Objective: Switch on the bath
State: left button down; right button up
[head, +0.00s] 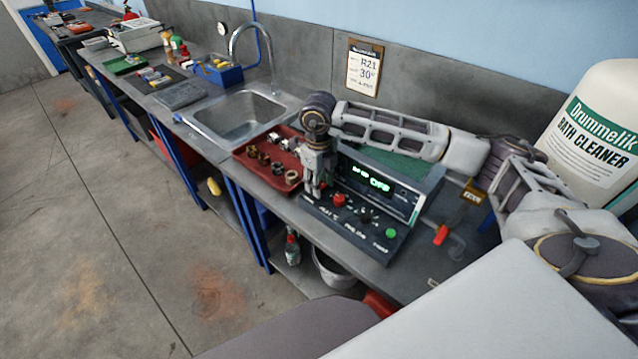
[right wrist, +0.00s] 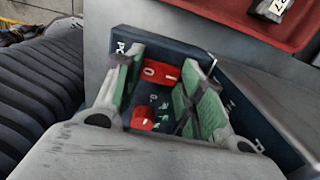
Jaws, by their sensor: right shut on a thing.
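The bath's control unit (head: 352,231) is a dark box on the bench with knobs and buttons on its sloping front panel. Its display (head: 378,184) is lit green; the text is too small to read surely. My right gripper (head: 315,190) points down at the panel's left end. In the right wrist view, its green-padded fingers (right wrist: 160,92) stand either side of a red rocker switch (right wrist: 160,72) with white marks. My left gripper is not in view.
A red tray (head: 247,161) of small metal parts lies left of the unit, beside the sink (head: 235,117). A large white cleaner bottle (head: 590,125) stands at right. A red-handled valve (head: 441,235) is right of the unit.

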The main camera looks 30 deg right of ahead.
jog(key=o, duration=1)
jog(key=shift+a+r, duration=0.1)
jog(key=shift+r, duration=5.9)
